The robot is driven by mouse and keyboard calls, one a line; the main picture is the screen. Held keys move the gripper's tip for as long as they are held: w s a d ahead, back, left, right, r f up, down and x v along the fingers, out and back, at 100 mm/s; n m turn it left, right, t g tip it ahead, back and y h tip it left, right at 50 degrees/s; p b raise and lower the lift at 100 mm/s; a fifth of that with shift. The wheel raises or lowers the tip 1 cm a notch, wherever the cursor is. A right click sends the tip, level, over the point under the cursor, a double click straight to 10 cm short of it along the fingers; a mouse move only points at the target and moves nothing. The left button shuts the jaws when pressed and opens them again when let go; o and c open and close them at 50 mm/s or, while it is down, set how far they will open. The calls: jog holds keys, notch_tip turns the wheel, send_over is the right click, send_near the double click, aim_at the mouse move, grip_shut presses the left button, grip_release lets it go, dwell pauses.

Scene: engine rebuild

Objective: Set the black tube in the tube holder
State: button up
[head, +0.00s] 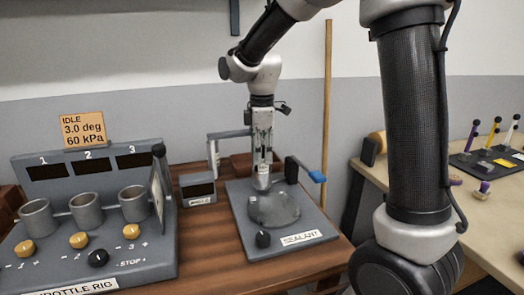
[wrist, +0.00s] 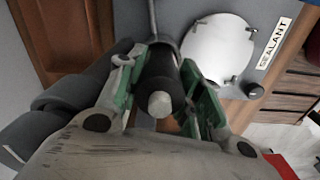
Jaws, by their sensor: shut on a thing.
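My gripper (head: 263,150) points down over the sealant station (head: 236,212) in the head view. In the wrist view my gripper (wrist: 160,88) has its green-padded fingers on both sides of the black tube (wrist: 157,70), shut on it. The tube's pale, faceted end faces the wrist camera. In the head view the fingers mostly hide the tube. A grey cylindrical part (head: 261,181) stands directly below the fingers; it may be the tube holder. I cannot tell whether the tube is seated in it or just above it.
A round grey disc (head: 276,210) lies on the station, with a blue-tipped lever (head: 317,176) at right. A small box (head: 198,188) stands at left. The throttle rig (head: 95,262) with three cups fills the far left. A bench (head: 485,205) with coloured tools is at right.

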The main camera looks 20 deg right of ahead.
jog(key=shift+f, duration=0.25)
jog(key=o, duration=1.2)
jog(key=shift+o, duration=0.2)
jog(key=shift+r, duration=0.1)
jog(key=shift+w+r, duration=0.1)
jog(key=shift+r, duration=3.75)
